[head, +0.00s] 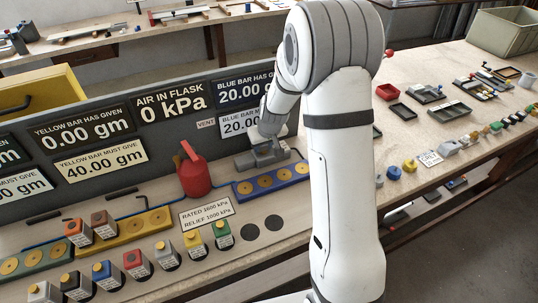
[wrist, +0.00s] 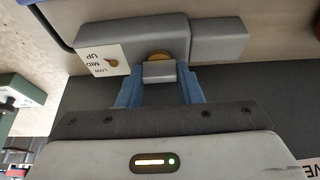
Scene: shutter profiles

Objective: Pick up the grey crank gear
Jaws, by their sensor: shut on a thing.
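My gripper (wrist: 160,78) shows in the wrist view with its blue fingers closed on a small grey block (wrist: 159,71). The block sits against a grey housing (wrist: 150,36) with a white LOW, MID, UP label and a brass-coloured round part behind the block. I cannot tell whether the block is the crank gear or part of the housing. In the head view the housing (head: 262,160) stands at the back of the bench, beside the blue bar, and my arm's end reaches down to it. My fingers are hidden there. No piece is clearly recognisable as a crank gear.
A red can (head: 194,172) stands left of the housing. The blue bar (head: 272,181) with brass discs lies in front. Several labelled coloured blocks line the front left. A grey sign panel (head: 112,118) rises behind. Small parts and trays (head: 450,110) fill the right side.

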